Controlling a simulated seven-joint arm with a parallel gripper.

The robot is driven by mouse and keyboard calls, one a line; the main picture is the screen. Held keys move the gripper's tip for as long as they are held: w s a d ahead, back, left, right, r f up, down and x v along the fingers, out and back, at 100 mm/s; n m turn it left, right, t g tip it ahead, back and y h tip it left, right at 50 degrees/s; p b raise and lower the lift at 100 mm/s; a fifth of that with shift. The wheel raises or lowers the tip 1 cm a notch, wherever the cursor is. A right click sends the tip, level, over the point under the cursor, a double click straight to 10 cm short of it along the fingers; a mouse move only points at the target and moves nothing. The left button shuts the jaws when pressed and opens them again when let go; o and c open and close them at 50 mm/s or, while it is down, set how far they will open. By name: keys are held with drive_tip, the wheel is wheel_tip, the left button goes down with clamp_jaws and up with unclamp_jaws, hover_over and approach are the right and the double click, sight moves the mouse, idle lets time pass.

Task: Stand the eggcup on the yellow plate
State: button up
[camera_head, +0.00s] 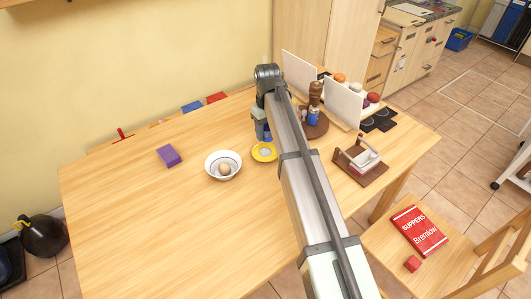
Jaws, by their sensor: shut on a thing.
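The yellow plate (257,156) lies on the wooden table, right of the white bowl, with a pale centre. My gripper (262,131) points down just above the far side of the plate, partly hidden by my own arm. It is shut on a small bluish thing (267,137) that looks like the eggcup. The eggcup is mostly hidden, so I cannot tell its exact tilt or whether it touches the plate.
The white bowl (211,174) holds an egg (224,168). A purple block (168,155) lies farther left. The table's front left is clear.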

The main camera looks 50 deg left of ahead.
drive_tip(key=w+a, duration=0.1)
drive_tip(key=a, duration=0.2)
approach(265, 152)
drive_tip(key=shift+n, duration=0.4)
drive_tip(key=shift+f, duration=2.9)
drive_tip(key=shift+f, duration=0.15)
drive_tip(key=o, duration=1)
drive_tip(key=shift+o, duration=0.2)
wheel_tip(265, 152, up, 12)
